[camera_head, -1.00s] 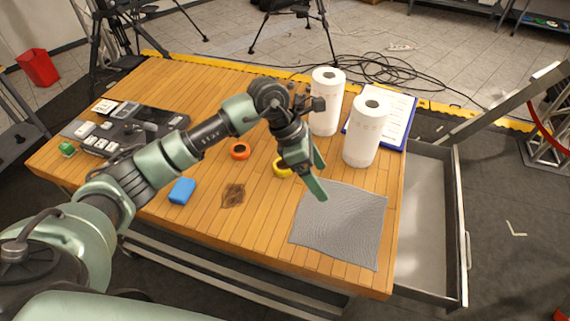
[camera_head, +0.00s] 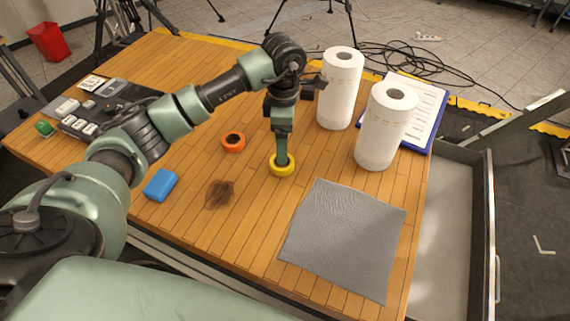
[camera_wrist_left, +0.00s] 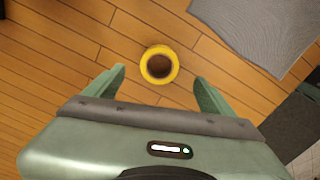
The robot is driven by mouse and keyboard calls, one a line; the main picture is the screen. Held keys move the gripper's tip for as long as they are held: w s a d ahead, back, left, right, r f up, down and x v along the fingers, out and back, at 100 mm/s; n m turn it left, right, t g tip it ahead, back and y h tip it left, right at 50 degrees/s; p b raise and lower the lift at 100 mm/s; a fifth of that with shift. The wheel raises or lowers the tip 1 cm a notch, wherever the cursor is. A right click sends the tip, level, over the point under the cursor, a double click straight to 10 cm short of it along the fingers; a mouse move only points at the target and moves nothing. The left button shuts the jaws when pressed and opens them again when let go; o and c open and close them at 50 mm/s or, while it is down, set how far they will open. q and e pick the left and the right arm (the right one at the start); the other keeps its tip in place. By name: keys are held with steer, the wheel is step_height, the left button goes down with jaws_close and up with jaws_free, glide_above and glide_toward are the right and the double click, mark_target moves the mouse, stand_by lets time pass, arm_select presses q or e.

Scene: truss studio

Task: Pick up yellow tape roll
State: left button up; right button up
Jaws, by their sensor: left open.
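The yellow tape roll (camera_head: 282,168) lies flat on the wooden table, near the middle. In the left wrist view the yellow tape roll (camera_wrist_left: 145,68) sits beyond and between the two spread fingertips, with bare wood around it. My left gripper (camera_head: 283,157) points down over the roll and hides part of its far side in the head view. In the left wrist view my left gripper (camera_wrist_left: 161,74) is open and empty. I cannot tell how high the fingertips are above the table. My right gripper is not in view.
An orange tape roll (camera_head: 233,142) lies left of the yellow one. Two paper towel rolls (camera_head: 341,88) (camera_head: 385,125) stand to the right, beside a clipboard (camera_head: 431,110). A grey cloth (camera_head: 343,238) lies front right. A blue block (camera_head: 160,185) lies left. An open drawer (camera_head: 455,215) sticks out right.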

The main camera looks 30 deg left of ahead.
arm_select(q)
steer(key=f+p, duration=0.2)
steer(key=f, duration=0.1)
steer(key=f+p, duration=0.1)
steer(key=shift+s+a+f+p, duration=0.2)
steer(key=shift+s+f+p, duration=0.1)
steer(key=shift+f+p, duration=0.1)
steer(key=shift+w+f, duration=0.2)
steer(key=shift+f, duration=0.9)
steer(key=shift+w+f, duration=0.1)
steer(key=shift+f, duration=0.1)
steer(key=c, duration=1.5)
